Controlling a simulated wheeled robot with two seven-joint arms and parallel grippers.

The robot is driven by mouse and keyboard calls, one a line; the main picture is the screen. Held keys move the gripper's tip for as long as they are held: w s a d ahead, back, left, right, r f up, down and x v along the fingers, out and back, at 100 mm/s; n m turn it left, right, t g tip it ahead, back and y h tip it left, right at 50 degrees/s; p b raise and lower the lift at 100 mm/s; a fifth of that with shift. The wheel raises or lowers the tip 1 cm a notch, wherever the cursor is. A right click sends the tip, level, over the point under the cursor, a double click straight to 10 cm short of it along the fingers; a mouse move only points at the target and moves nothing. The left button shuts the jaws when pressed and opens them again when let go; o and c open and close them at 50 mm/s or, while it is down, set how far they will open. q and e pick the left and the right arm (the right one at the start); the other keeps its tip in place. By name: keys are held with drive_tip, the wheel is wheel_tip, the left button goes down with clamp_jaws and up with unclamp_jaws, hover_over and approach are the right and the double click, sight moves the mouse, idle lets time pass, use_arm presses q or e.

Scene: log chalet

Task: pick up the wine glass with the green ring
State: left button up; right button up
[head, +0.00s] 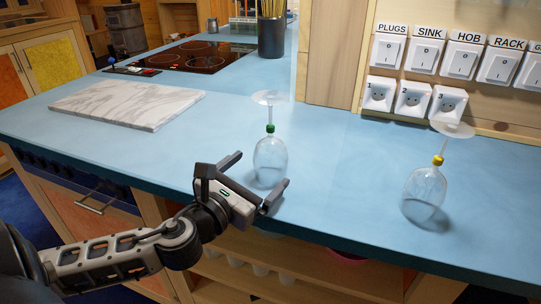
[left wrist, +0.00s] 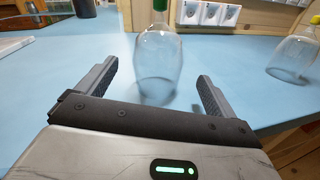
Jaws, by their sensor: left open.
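The wine glass with the green ring (head: 270,160) stands upside down on the blue counter, its bowl below and its foot on top. My left gripper (head: 256,176) is open beside it, at the counter's front edge, with its fingers pointing at the bowl. In the left wrist view the same glass (left wrist: 158,55) shows ahead, between and just beyond the open fingertips (left wrist: 158,72). Its stem and foot are cut off at the top there. A second upside-down glass with a yellow ring (head: 425,185) stands to the right. My right gripper is not in view.
A marble board (head: 128,104) lies on the counter (head: 330,170) at left, with a hob (head: 190,56) behind it. A dark pot with long sticks (head: 271,38) stands at the back. Switches and sockets (head: 413,98) line the right wall. Clear counter separates the two glasses.

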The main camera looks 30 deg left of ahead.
sight(270, 159)
use_arm(q)
drive_tip(key=shift+w+a+p, duration=0.15)
drive_tip(key=shift+w+p, duration=0.25)
drive_tip(key=shift+w, duration=2.45)
drive_tip(key=c, duration=0.9)
